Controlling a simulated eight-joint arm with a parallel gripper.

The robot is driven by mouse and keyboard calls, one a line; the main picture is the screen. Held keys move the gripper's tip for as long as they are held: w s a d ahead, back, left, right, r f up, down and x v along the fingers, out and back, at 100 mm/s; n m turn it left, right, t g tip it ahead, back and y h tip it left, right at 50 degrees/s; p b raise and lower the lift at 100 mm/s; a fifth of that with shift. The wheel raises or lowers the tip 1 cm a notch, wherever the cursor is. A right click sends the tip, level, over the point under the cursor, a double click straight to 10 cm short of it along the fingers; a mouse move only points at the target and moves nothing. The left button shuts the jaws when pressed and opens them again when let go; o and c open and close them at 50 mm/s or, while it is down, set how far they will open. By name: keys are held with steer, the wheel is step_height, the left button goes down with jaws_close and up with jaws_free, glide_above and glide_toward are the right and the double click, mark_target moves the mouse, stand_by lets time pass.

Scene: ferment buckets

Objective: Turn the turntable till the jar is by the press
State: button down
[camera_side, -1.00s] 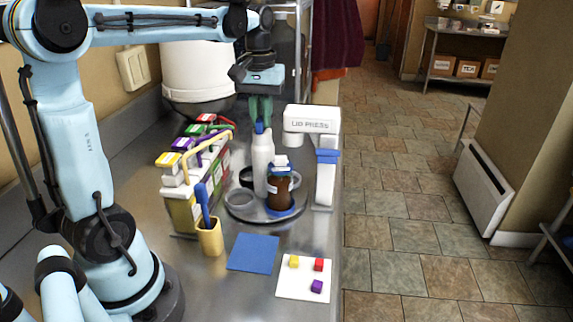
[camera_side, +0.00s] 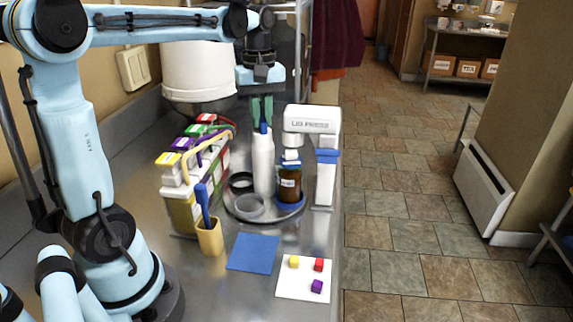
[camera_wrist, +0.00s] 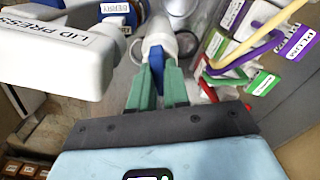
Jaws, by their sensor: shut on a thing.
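The turntable (camera_side: 262,219) is a round grey plate on the steel counter. A white upright post (camera_side: 263,165) with a blue top stands in its middle. The brown jar (camera_side: 290,187), with a pale label and a blue-and-white top, stands on its right side, on a blue pad. The white lid press (camera_side: 312,120) is just right of and behind the jar; it also shows in the wrist view (camera_wrist: 48,50). The jar looks nearly under the press head; the exact gap is unclear. My gripper (camera_side: 263,121), green-fingered, is shut on the blue top, also in the wrist view (camera_wrist: 157,62).
A clear ring-like dish (camera_side: 249,206) and a dark ring (camera_side: 241,182) also sit on the turntable. A rack of labelled cartons (camera_side: 190,180) stands close left. A tan cup (camera_side: 210,238), a blue mat (camera_side: 253,252) and a white card with coloured cubes (camera_side: 303,287) lie in front.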

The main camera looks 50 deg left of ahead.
steer(key=shift+n, duration=1.8)
steer(key=c, duration=1.1)
jaws_free()
steer(key=shift+r, duration=0.1)
step_height(320, 180, up, 12)
steer(key=s+d+f+m+t, duration=0.3)
steer(key=d+f+m, duration=0.4)
steer(key=f+m, duration=0.2)
steer(key=s+d+f+m+t, duration=0.3)
steer(key=d+f+m+t, duration=0.1)
steer(key=d+f+m, duration=0.3)
step_height(320, 180, down, 2)
steer(key=shift+s+f+m, duration=0.1)
steer(key=shift+s+m, duration=0.15)
steer(key=shift+m, duration=0.75)
